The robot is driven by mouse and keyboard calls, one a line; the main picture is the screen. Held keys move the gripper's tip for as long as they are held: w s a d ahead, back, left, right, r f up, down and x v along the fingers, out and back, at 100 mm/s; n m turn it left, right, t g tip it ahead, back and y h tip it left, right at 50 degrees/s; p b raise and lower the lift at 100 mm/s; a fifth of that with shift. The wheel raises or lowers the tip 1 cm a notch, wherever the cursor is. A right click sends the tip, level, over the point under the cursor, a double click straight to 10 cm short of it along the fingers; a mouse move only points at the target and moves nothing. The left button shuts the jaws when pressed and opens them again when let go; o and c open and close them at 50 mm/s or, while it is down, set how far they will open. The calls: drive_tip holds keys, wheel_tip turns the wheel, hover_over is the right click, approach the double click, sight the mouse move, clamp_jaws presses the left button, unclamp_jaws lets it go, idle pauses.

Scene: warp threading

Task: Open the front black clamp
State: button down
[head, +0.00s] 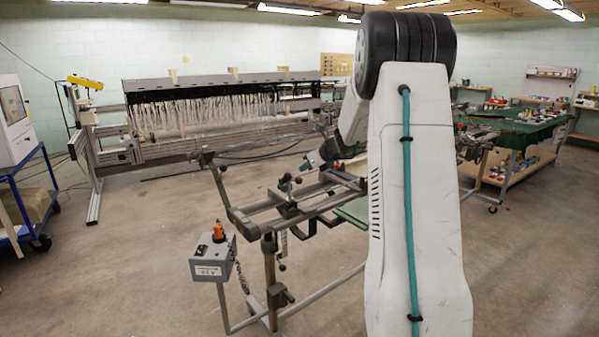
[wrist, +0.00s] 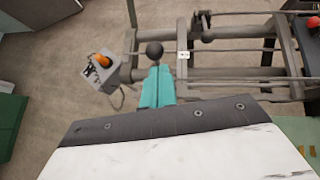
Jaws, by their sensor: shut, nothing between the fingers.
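My gripper (wrist: 157,86) shows in the wrist view as two teal fingers shut together, with nothing between them. A round black knob (wrist: 154,49), which looks like the handle of the front black clamp, is just beyond the fingertips at the near end of a metal frame. I cannot tell whether the fingers touch it. In the head view my gripper (head: 306,164) is over the frame, partly hidden by my arm. The clamp's jaw is too small to make out.
The metal frame (head: 240,218) has long rails and a post. A grey control box (head: 212,262) with an orange knob stands at its left; it also shows in the wrist view (wrist: 92,82). A loom (head: 220,90) stands behind. The floor at front left is clear.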

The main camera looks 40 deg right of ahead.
drive_tip(key=s+r, duration=0.3)
drive_tip(key=r, duration=0.4)
drive_tip(key=shift+s+d+r, duration=0.2)
drive_tip(key=shift+d+r, duration=0.05)
drive_tip(key=shift+r, duration=0.1)
